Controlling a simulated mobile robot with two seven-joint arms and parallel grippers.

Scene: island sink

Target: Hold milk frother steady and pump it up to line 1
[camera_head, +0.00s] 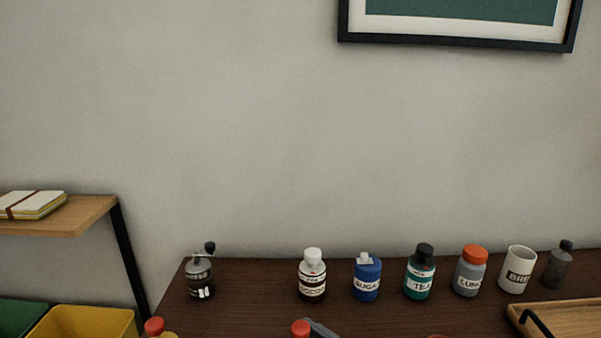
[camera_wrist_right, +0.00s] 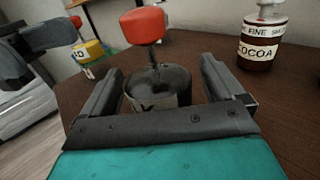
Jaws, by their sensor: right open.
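The milk frother shows in the right wrist view as a dark grey cup (camera_wrist_right: 158,88) with a thin rod and a raised red knob (camera_wrist_right: 145,25). My right gripper (camera_wrist_right: 160,68) is open, its two fingers on either side of the cup; I cannot tell whether they touch it. What looks like my left gripper (camera_wrist_right: 50,36) is a dark grey shape at the upper left of that view, apart from the frother; its jaw state is unclear. The line marks are not readable.
A cocoa bottle (camera_wrist_right: 262,40) stands right of the frother. A yellow container with a red top (camera_wrist_right: 77,21) is behind left. Along the back stand a grinder (camera_head: 200,278), several labelled jars, a mug (camera_head: 517,270) and a grey bottle (camera_head: 558,268). A wooden tray (camera_head: 560,318) is at right.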

